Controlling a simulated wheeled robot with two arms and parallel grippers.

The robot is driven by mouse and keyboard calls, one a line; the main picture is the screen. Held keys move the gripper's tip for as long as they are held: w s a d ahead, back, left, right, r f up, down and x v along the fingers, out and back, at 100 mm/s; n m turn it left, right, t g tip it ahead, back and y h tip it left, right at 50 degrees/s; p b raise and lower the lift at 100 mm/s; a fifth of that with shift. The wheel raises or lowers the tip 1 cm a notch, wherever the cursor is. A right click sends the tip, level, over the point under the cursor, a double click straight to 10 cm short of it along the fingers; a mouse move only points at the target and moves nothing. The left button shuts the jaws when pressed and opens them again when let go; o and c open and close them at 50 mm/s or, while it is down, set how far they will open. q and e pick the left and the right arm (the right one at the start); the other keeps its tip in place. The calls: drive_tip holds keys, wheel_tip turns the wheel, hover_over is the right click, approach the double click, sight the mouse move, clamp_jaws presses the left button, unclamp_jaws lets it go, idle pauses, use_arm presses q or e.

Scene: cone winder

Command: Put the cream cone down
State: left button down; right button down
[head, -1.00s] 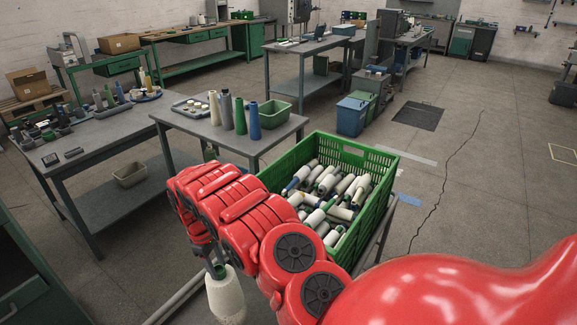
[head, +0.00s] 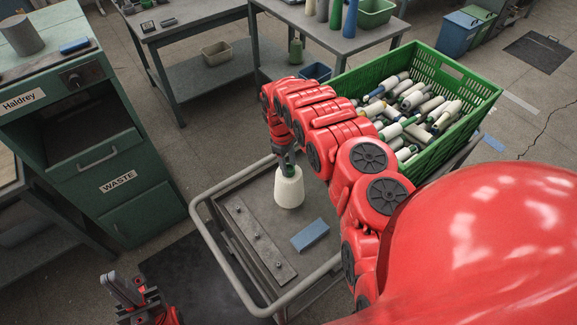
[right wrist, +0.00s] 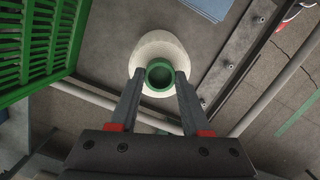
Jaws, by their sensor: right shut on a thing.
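The cream cone (head: 289,190) is upright over the grey cart deck (head: 258,207), wide end down. Its green tube end (right wrist: 160,74) points up between the fingers of my right gripper (right wrist: 157,85). My right gripper (head: 287,160) is shut on this upper end. I cannot tell whether the cone's base touches the deck. My left gripper (head: 122,290) is low at the lower left of the head view, apart from the cone and outside the cart rail. Its jaw opening is unclear.
A green crate (head: 440,62) full of cones stands at the right rear. A rail (head: 222,255) edges the cart. A green WASTE cabinet (head: 105,165) stands left.

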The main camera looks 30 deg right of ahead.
wheel_tip(320, 180, down, 2)
drive_tip(key=shift+w+f, duration=0.1)
drive_tip(key=shift+w, duration=0.05)
drive_tip(key=shift+f, duration=0.15)
drive_tip(key=shift+c, duration=1.8)
unclamp_jaws()
drive_tip(key=shift+r, duration=0.2)
